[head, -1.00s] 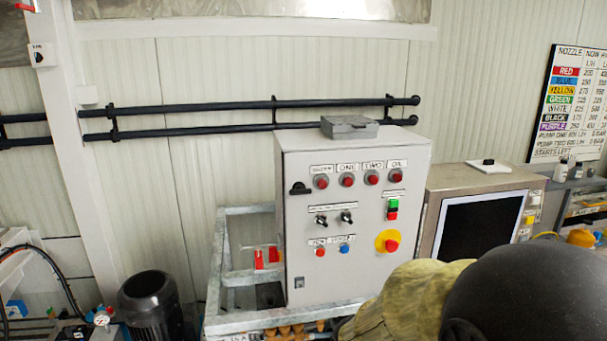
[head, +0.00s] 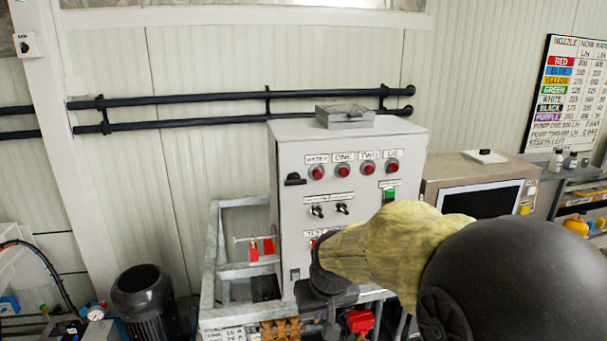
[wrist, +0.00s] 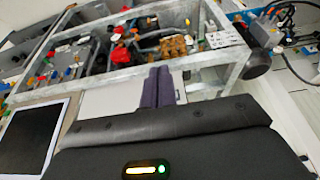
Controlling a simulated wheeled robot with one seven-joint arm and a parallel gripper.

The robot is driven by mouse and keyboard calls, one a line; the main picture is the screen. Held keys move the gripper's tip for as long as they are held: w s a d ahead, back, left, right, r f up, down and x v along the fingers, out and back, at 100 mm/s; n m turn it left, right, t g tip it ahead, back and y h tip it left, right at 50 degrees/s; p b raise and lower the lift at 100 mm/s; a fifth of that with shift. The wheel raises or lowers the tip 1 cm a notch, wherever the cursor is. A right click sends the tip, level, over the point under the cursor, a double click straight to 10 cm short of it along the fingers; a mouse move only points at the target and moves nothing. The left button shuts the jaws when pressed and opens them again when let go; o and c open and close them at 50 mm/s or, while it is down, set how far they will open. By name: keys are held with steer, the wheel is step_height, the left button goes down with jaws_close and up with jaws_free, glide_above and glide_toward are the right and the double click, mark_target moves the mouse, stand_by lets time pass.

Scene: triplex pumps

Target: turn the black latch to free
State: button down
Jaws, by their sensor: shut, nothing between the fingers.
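The black latch (head: 294,179) is a small dark handle on the upper left of the grey control cabinet's front (head: 285,225), left of the row of red lamps. Its handle looks roughly level, but it is too small to tell its exact turn. My gripper (head: 331,326) is in front of the cabinet's lower edge, below the latch and apart from it. In the wrist view its two dark fingers (wrist: 158,86) are together and empty, with a pale panel behind them. I cannot make out the latch in the wrist view.
My arm hides the cabinet's lower right front. A screen unit (head: 440,185) stands close on the right. A black motor (head: 145,300) is at lower left.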

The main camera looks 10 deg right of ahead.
steer(key=w+r+t+b, duration=0.1)
steer(key=w+r, duration=0.4)
steer(key=r, duration=0.3)
steer(key=w+r+t, duration=0.1)
steer(key=w+r, duration=0.5)
steer(key=r, duration=0.3)
step_height(320, 180, up, 17)
steer(key=t+b, duration=0.1)
steer(key=t, duration=0.1)
steer(key=shift+w+d+f+t, duration=0.15)
steer(key=shift+w+d+t, duration=0.15)
steer(key=shift+t, duration=0.1)
glide_above(296, 183)
steer(key=s+d, duration=0.2)
steer(key=f, duration=0.4)
steer(key=f+p, duration=0.1)
steer(key=f, duration=0.2)
steer(key=shift+w+a, duration=0.25)
step_height(296, 183, down, 3)
steer(key=shift+r, duration=0.1)
steer(key=shift+w+f, duration=0.1)
steer(key=shift+f, duration=0.6)
